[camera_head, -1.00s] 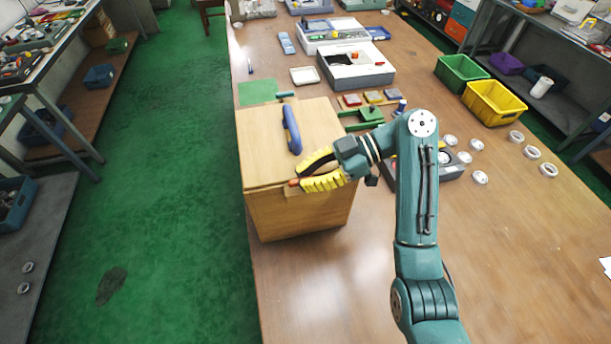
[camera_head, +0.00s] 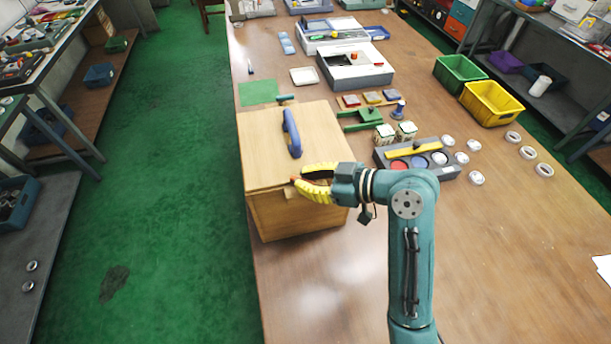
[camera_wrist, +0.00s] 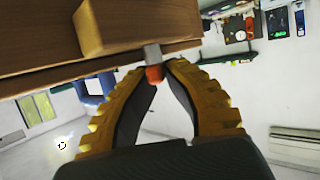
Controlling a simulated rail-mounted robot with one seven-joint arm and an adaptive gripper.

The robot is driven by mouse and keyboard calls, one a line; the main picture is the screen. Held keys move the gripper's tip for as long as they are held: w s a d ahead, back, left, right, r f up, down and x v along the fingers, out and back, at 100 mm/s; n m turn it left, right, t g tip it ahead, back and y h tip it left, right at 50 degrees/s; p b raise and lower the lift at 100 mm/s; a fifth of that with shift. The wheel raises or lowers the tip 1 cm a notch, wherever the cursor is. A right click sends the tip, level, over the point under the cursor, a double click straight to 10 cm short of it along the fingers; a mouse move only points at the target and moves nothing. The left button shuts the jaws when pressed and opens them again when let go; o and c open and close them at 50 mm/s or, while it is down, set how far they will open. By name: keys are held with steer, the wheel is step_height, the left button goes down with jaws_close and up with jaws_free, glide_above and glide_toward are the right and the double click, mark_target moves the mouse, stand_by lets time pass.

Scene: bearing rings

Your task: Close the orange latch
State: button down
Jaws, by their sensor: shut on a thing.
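The orange latch (camera_wrist: 154,74) shows in the wrist view as a small orange tip on a grey metal bar, beside a wooden block on the box. In the head view only a bit of its orange end (camera_head: 294,180) shows, at the front edge of the wooden box (camera_head: 262,150). My gripper (camera_head: 299,183) has yellow ribbed fingers and reaches in from the right. In the wrist view my gripper (camera_wrist: 156,72) has its fingertips drawn together on the orange tip. The box lid lies down and carries a blue handle (camera_head: 292,134).
Right of the box are a grey tray (camera_head: 450,172) with round inserts, a green fixture (camera_head: 362,121) and several loose rings. Yellow (camera_head: 492,103) and green bins stand at the far right. The table's left edge runs close to the box. The front right of the table is clear.

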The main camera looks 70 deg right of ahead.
steer(key=m+g+h+p, duration=0.1)
steer(key=m+h+p, duration=0.1)
steer(key=m+h, duration=0.1)
steer(key=m+g+h+p, duration=0.1)
steer(key=m+h, duration=0.2)
steer(key=shift+w+a+f+g+h+p, duration=0.1)
steer(key=shift+f+g+h+p, duration=0.05)
steer(key=shift+g+h+p, duration=0.2)
steer(key=m+g+h, duration=0.1)
steer(key=m+g, duration=0.1)
steer(key=m+g+h, duration=0.1)
steer(key=m+h, duration=0.1)
steer(key=shift+d+f+g, duration=0.15)
steer(key=shift+d+g, duration=0.05)
steer(key=shift+g, duration=0.15)
steer(key=shift+s+m+h, duration=0.2)
steer(key=shift+m+h, duration=0.05)
steer(key=shift+m, duration=0.15)
steer(key=c, duration=1.1)
jaws_free()
steer(key=shift+r, duration=0.2)
steer(key=shift+a+r, duration=0.1)
steer(key=shift+a, duration=0.05)
steer(key=v, duration=1.1)
steer(key=shift+s+a+r, duration=0.1)
steer(key=shift+a+r, duration=0.05)
steer(key=shift+a, duration=0.1)
